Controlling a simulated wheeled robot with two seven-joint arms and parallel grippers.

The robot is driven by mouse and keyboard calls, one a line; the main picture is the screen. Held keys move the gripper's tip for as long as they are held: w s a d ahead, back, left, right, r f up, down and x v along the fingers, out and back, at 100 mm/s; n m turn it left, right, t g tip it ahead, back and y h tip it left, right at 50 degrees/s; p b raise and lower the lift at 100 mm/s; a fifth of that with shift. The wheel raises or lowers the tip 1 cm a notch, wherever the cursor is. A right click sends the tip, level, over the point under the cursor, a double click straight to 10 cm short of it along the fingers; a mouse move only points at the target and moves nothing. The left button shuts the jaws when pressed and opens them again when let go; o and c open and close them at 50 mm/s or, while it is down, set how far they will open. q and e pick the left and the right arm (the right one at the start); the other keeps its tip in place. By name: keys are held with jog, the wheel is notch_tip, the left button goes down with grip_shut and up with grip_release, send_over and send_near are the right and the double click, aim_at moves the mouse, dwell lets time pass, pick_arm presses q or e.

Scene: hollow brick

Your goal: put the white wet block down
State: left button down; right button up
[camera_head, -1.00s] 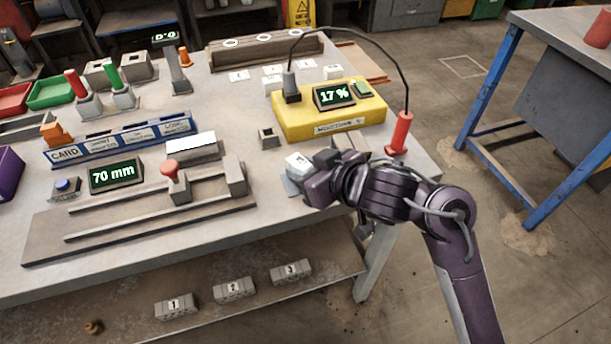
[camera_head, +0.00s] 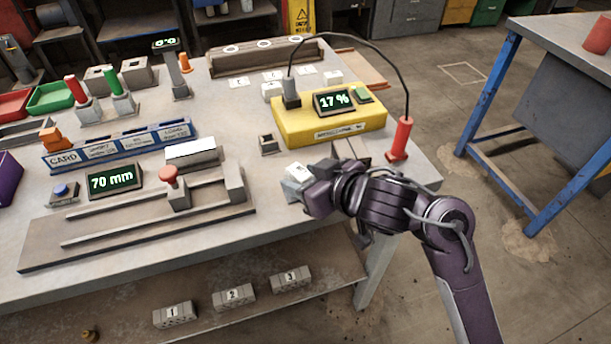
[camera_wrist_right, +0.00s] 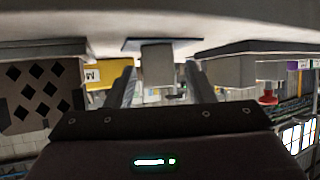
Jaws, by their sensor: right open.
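The white block (camera_head: 297,174) stands near the table's front right edge, on a thin grey-blue pad (camera_head: 289,190). My right gripper (camera_head: 314,182) is just right of the block, low over the table, and hides part of it. In the right wrist view, which looks upside down, a pale block (camera_wrist_right: 157,62) sits on the pad, between the two spread fingers of the right gripper (camera_wrist_right: 160,82). The fingers stand apart with gaps beside the block. Whether the block is wet cannot be told. My left gripper is not in view.
A yellow meter (camera_head: 290,128) reading 17 % stands behind, with a cabled red probe (camera_head: 400,138) at right. A sliding gauge (camera_head: 120,222) with a 70 mm display (camera_head: 115,180) lies left. Several numbered bricks (camera_head: 234,295) rest on the lower shelf.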

jog(key=shift+s+d+r, duration=0.1)
jog(key=shift+r, duration=0.25)
jog(key=p+v, duration=0.3)
jog(key=v, duration=0.2)
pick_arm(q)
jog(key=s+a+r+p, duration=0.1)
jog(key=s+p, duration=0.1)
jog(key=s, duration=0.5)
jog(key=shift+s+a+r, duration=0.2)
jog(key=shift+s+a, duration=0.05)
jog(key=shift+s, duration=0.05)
pick_arm(e)
jog(key=v, duration=0.6)
jog(key=shift+s+d, duration=0.25)
jog(key=shift+d, duration=0.05)
jog(key=shift+w, duration=0.1)
